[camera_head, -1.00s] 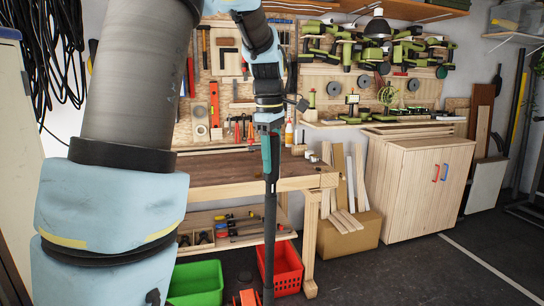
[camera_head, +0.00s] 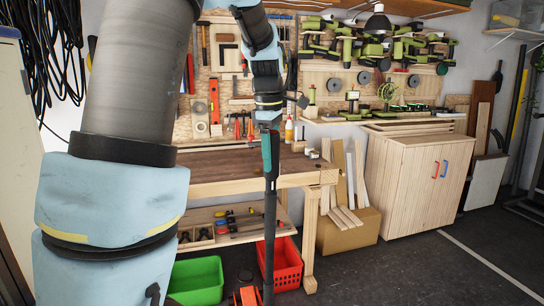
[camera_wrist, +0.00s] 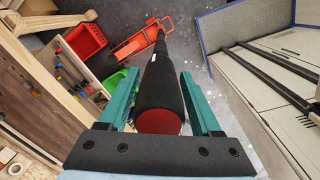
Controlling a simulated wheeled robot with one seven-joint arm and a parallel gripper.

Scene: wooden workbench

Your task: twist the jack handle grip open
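The jack (camera_wrist: 138,42) is orange and stands on the floor; in the head view only its top (camera_head: 247,297) shows at the bottom edge. Its long black handle (camera_head: 269,240) rises nearly upright from it. The thick black grip (camera_wrist: 160,88) at the handle's upper end has a red end face toward the wrist camera. My gripper (camera_wrist: 160,72) points down along the handle, with one green finger on each side of the grip. Narrow gaps show between fingers and grip, so it looks open around it. In the head view my gripper (camera_head: 270,155) partly hides the grip.
The wooden workbench (camera_head: 225,185) stands close behind the handle, with a shelf of tools below. A red crate (camera_head: 285,268) and a green crate (camera_head: 197,280) are on the floor beside the jack. A cardboard box (camera_head: 345,235) and wooden cabinet (camera_head: 415,190) stand to the right.

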